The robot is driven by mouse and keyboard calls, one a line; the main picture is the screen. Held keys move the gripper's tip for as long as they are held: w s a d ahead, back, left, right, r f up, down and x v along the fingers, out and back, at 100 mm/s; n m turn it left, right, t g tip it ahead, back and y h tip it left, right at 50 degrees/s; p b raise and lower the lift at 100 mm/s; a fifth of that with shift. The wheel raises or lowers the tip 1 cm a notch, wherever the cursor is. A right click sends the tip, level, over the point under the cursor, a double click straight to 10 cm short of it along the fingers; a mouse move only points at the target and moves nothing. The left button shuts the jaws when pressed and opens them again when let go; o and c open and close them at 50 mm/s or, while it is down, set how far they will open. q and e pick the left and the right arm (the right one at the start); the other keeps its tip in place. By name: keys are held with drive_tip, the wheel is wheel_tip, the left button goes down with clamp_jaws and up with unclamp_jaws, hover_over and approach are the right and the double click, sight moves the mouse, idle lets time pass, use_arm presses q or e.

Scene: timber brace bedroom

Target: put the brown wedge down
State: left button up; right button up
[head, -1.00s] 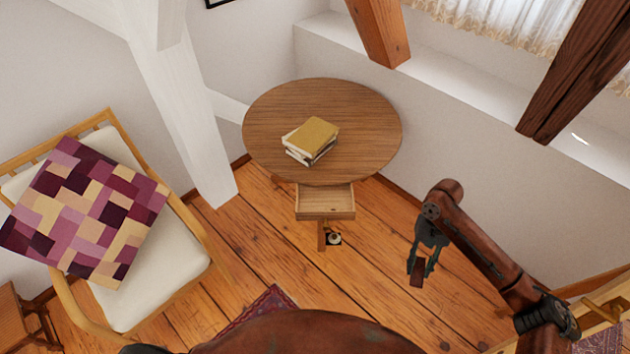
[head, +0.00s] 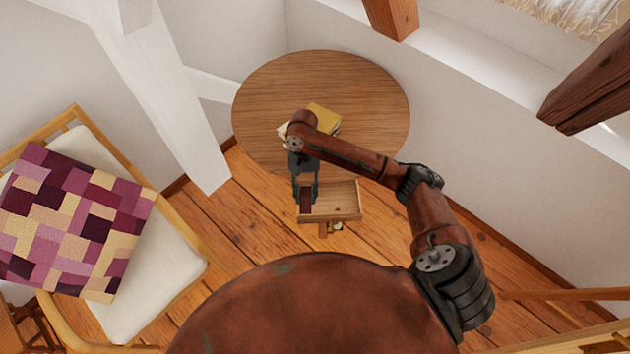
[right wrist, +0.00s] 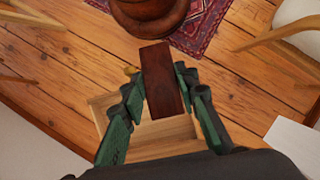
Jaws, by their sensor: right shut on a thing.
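The brown wedge (right wrist: 162,82) is a dark reddish-brown block in the right wrist view. It also shows in the head view (head: 305,200). My right gripper (head: 305,192) is shut on it, with one green-grey finger on each side. In the head view the gripper and wedge hang over the left part of the open drawer (head: 340,201) of the round table (head: 370,100). In the right wrist view the drawer (right wrist: 150,140) lies behind the wedge, partly hidden by it and the fingers. I cannot tell the wedge's exact height above the drawer. My left gripper is not in view.
Books (head: 325,117) lie on the table, partly hidden by my right arm. A chair with a patchwork cushion (head: 70,220) stands at left beside a white post (head: 165,90). A dark wooden beam (head: 590,85) is at upper right. Wooden floor (head: 390,230) lies clear right of the drawer.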

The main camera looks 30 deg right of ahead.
wheel_tip(320, 180, down, 5)
drive_tip(key=w+a+m+t+y+p, duration=0.1)
drive_tip(key=a+m+t+y, duration=0.25)
drive_tip(key=m, duration=0.85)
drive_tip(key=m+t+h+b, duration=0.1)
drive_tip(key=m+t+h, duration=0.15)
drive_tip(key=m, duration=0.35)
hover_over(327, 202)
drive_tip(key=shift+y, duration=0.5)
drive_tip(key=f, duration=0.9)
drive_tip(key=shift+s+f, duration=0.3)
drive_tip(key=shift+f, duration=0.05)
drive_tip(key=shift+d+f, duration=0.6)
wheel_tip(327, 202, down, 3)
drive_tip(key=shift+d+r+b, duration=0.1)
drive_tip(key=shift+r+b, duration=0.1)
drive_tip(key=shift+b, duration=0.3)
drive_tip(key=shift+w+f, duration=0.1)
drive_tip(key=shift+f, duration=0.25)
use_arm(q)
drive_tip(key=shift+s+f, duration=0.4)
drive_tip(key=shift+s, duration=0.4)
